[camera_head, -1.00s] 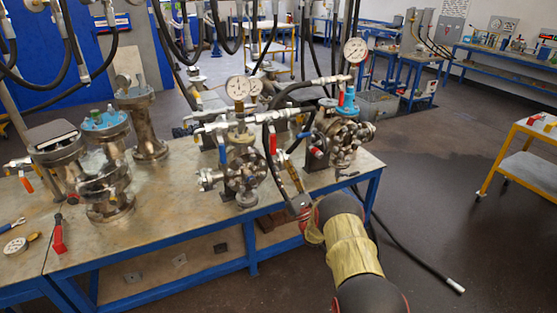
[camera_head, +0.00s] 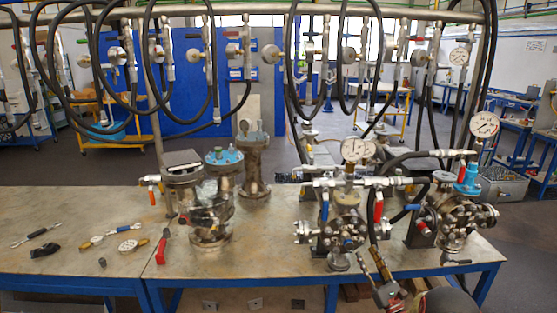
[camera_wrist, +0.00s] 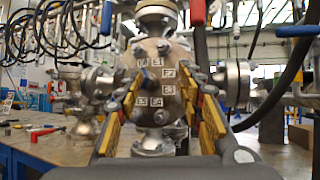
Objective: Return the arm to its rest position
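My gripper (camera_head: 374,256) is in front of the bench edge at the lower right of the head view, near the two round flanged vessels. Most of my arm is below the picture. In the wrist view my gripper (camera_wrist: 165,108) has its yellow-padded fingers apart, with nothing held between them. A steel vessel (camera_wrist: 152,72) with bolts and small labels stands beyond the fingers. Whether they touch it cannot be told. In the head view the left vessel (camera_head: 342,229) and the right vessel (camera_head: 462,222) stand on the bench, with gauges and hoses above.
The metal bench (camera_head: 90,205) has clear patches at left. Tall flanged vessels (camera_head: 253,165) stand mid-left. A red-handled tool (camera_head: 162,247) and a small gauge (camera_head: 128,245) lie near the front. Black hoses (camera_head: 290,90) hang from an overhead rail (camera_head: 230,13).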

